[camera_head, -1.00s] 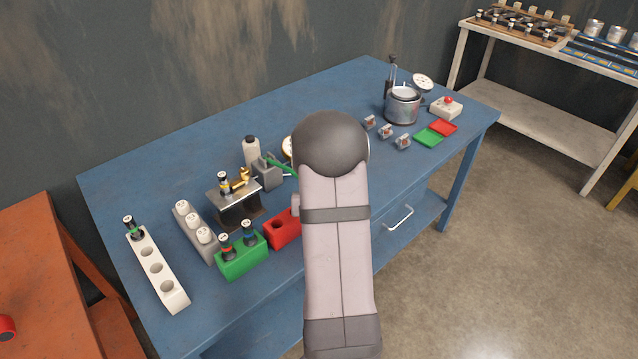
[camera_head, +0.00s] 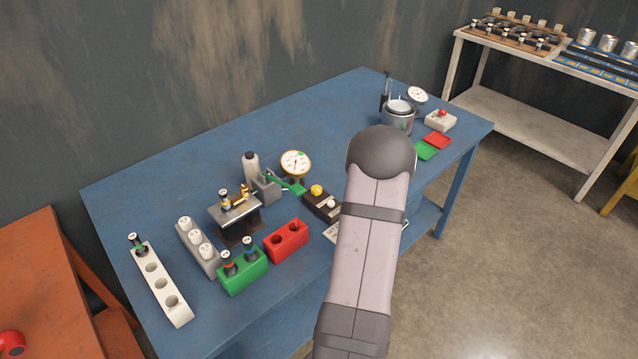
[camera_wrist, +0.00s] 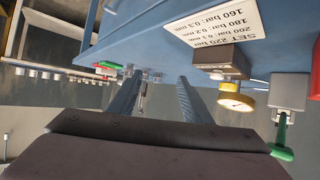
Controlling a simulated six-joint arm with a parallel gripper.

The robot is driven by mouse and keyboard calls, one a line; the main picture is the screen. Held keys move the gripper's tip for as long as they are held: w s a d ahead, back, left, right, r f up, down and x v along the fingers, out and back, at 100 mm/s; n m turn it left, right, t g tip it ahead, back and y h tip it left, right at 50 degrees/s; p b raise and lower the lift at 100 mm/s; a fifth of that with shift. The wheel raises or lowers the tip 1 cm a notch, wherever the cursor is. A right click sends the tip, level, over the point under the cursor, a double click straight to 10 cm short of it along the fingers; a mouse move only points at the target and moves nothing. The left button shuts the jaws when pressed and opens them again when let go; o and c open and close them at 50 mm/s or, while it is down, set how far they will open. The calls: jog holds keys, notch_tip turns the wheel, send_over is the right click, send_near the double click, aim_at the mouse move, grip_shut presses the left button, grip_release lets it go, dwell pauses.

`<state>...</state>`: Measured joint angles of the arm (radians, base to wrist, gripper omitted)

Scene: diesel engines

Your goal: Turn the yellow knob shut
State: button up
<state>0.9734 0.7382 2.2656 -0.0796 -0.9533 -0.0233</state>
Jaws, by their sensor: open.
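The small yellow knob (camera_head: 316,190) sits on a dark block (camera_head: 322,206) near the middle of the blue bench, just left of my arm. A round pressure gauge (camera_head: 296,163) with a pale dial stands behind it. In the wrist view, which looks upside down, the yellow knob (camera_wrist: 230,86) shows right of my fingers, close to the gauge dial (camera_wrist: 236,102). My gripper (camera_wrist: 160,78) is open, with nothing between its two fingers, and is apart from the knob. In the head view my own arm hides the gripper.
A green lever (camera_head: 286,184) on a grey pump body lies left of the knob. A red two-hole block (camera_head: 286,240) and a green holder (camera_head: 243,270) stand in front. A metal pot (camera_head: 398,117) is at the far right. The back middle of the bench is clear.

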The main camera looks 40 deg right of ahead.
aim_at(317, 188)
jog(key=w+n+t+y, duration=0.1)
jog(key=w+a+n+t+y, duration=0.1)
jog(key=w, duration=0.1)
jog(key=w+a+n+t, duration=0.1)
jog(key=w+n, duration=0.1)
jog(key=shift+w+a+r+y, duration=0.1)
jog(key=shift+a+r+y, duration=0.1)
jog(key=shift+y, duration=0.2)
jog(key=w+a+n+t+y, duration=0.1)
jog(key=w+a+r+n+t+y, duration=0.1)
jog(key=w+a, duration=0.1)
jog(key=shift+a, duration=0.15)
jog(key=shift+w+a+r+y, duration=0.1)
jog(key=shift+w+a+y, duration=0.05)
jog(key=shift+a+y, duration=0.2)
jog(key=shift+w, duration=0.1)
jog(key=shift+w+d, duration=0.15)
jog(key=shift+w, duration=0.05)
jog(key=shift+p+x, duration=1)
jog(key=shift+x, duration=2.35)
